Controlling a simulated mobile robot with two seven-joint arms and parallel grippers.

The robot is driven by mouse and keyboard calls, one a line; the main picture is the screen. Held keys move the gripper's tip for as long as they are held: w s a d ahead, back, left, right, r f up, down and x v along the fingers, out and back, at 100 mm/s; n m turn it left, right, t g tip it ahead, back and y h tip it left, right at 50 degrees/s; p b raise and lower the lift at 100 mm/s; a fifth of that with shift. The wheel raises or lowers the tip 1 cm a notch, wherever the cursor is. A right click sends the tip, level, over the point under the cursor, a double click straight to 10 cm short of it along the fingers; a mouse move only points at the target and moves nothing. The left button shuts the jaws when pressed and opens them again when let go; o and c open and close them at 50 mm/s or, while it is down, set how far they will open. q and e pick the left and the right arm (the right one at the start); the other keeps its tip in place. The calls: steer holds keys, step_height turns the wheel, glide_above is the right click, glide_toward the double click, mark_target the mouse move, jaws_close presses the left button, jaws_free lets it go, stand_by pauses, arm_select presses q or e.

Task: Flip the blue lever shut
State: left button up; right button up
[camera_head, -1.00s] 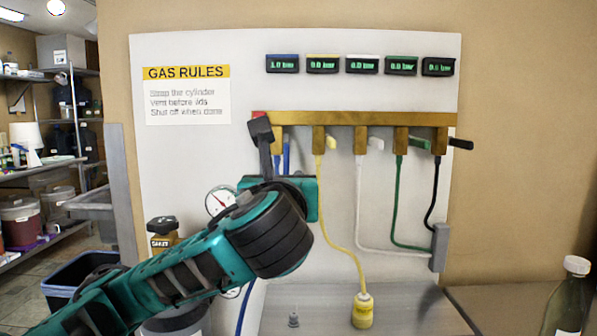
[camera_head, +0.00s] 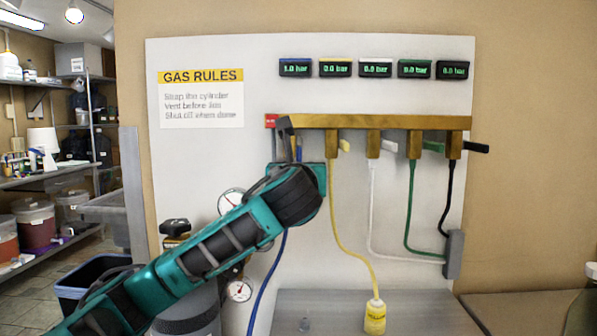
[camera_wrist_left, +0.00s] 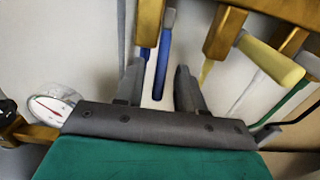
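The blue lever (camera_wrist_left: 164,45) hangs down from the leftmost brass valve (camera_wrist_left: 149,18) in the left wrist view. My left gripper (camera_wrist_left: 157,75) is open, with one finger on each side of the lever; I see gaps and no clear contact. In the head view, my left gripper (camera_head: 291,140) is at the left end of the brass manifold (camera_head: 400,122), and its dark finger and wrist mostly hide the blue lever. The blue-framed display (camera_head: 296,68) appears to read 1.0 bar. My right gripper is not in view.
The yellow lever (camera_wrist_left: 270,58) sticks out close to the right of my left gripper. White, green and black levers follow farther right. A blue hose (camera_head: 266,285) and pressure gauges (camera_head: 232,201) are below.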

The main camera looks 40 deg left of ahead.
arm_select(q)
jaws_close()
stand_by(0.4)
